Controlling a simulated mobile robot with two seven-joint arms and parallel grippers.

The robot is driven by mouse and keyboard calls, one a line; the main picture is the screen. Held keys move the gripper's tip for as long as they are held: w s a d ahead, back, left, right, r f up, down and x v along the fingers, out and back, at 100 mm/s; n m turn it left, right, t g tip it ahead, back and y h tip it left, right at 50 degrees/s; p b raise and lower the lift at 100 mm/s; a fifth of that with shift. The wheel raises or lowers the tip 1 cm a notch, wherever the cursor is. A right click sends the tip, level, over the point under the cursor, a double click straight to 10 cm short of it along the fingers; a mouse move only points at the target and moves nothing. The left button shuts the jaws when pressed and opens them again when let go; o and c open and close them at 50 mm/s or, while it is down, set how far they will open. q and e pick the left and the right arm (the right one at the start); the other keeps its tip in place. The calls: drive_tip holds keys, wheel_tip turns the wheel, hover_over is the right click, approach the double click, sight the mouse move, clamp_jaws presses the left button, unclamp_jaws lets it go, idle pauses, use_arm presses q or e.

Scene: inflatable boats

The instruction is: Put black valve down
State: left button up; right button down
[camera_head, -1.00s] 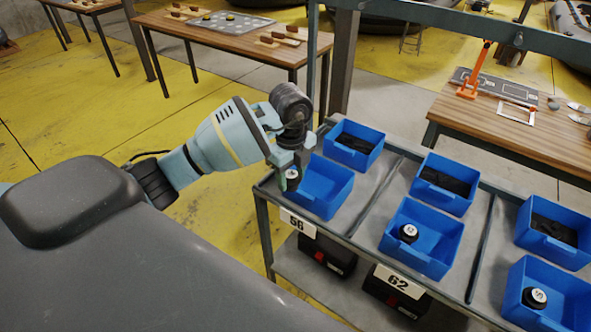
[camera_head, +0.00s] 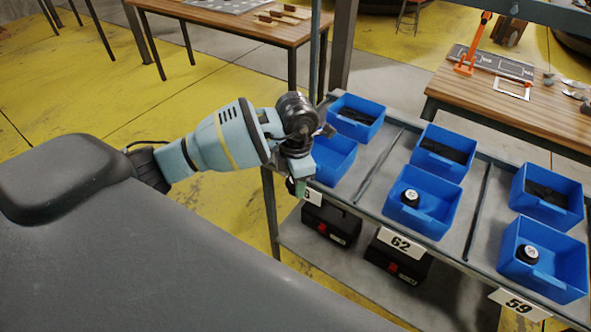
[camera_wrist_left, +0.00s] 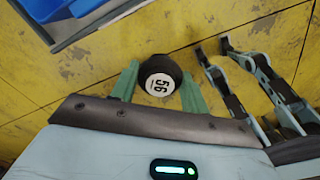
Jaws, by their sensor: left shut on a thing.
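My left gripper (camera_head: 297,188) is shut on the black valve (camera_wrist_left: 161,78), whose round white top reads 56. In the left wrist view the valve sits between the two green fingertips, with yellow floor behind it. In the head view the gripper is at the front edge of the rack's upper shelf, by the partly covered label 56. The left front blue bin (camera_head: 335,158) is just behind the gripper and partly hidden by it. The valve is mostly hidden in the head view.
The front bins by labels 62 (camera_head: 400,245) and 59 (camera_head: 518,304) each hold a black valve, (camera_head: 410,197) and (camera_head: 527,254). Back bins hold dark items. Black cases stand on the lower shelf. A rack post (camera_head: 271,210) is close left of the gripper.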

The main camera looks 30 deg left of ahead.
use_arm(q)
drive_tip(key=m, duration=0.4)
drive_tip(key=shift+s+d+f, duration=0.3)
drive_tip(key=shift+d+f, duration=0.05)
drive_tip(key=m, duration=0.4)
drive_tip(key=shift+s+d+f, duration=0.3)
drive_tip(key=s+d+f+m, duration=0.1)
drive_tip(key=m, duration=0.5)
drive_tip(key=s+d+f+m, duration=0.1)
drive_tip(key=m, duration=0.6)
drive_tip(key=s+f+m, duration=0.1)
drive_tip(key=m, duration=0.5)
drive_tip(key=shift+s+d+m, duration=0.1)
drive_tip(key=shift+d+m, duration=0.3)
drive_tip(key=shift+d, duration=0.1)
